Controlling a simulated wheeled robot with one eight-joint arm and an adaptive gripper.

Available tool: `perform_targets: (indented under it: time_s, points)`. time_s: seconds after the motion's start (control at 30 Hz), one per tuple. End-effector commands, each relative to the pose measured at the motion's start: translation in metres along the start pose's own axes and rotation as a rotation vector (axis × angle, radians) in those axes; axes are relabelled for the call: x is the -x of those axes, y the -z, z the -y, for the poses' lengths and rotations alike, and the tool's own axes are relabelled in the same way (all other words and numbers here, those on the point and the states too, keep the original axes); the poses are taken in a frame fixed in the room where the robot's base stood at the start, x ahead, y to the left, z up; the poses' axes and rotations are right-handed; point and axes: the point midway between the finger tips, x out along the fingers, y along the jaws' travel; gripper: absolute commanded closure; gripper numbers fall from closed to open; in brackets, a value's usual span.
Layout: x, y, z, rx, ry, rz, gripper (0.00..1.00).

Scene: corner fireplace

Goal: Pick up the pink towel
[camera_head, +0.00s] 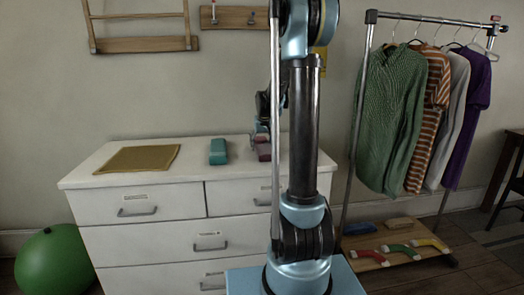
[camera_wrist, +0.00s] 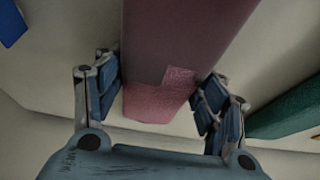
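The pink towel (camera_head: 263,151) is a small folded bundle on top of the white dresser, partly hidden by my arm in the head view. In the wrist view the pink towel (camera_wrist: 165,90) fills the middle, its near end lit and the rest in shadow. My gripper (camera_wrist: 160,85) is open, with one blue-grey finger on each side of the towel. I cannot tell whether the fingers touch it. In the head view my gripper (camera_head: 261,137) is pointed down at the towel, mostly behind my arm.
A green folded towel (camera_head: 218,151) lies left of the pink one on the dresser (camera_head: 185,178); it also shows at right in the wrist view (camera_wrist: 285,115). A tan mat (camera_head: 138,159) lies further left. A clothes rack (camera_head: 355,125) stands right, a green ball (camera_head: 55,262) left.

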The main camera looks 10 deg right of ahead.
Motion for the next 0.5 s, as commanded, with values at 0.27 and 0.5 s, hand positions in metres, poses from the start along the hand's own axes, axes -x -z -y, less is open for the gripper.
perform_targets:
  time_s: [0.27, 0.5]
  points:
    - [0.0000, 0.0000, 0.0000, 0.000, 0.000, 0.000, 0.65]
    - [0.0078, 0.0033, 0.0000, 0.000, 0.000, 0.000, 0.65]
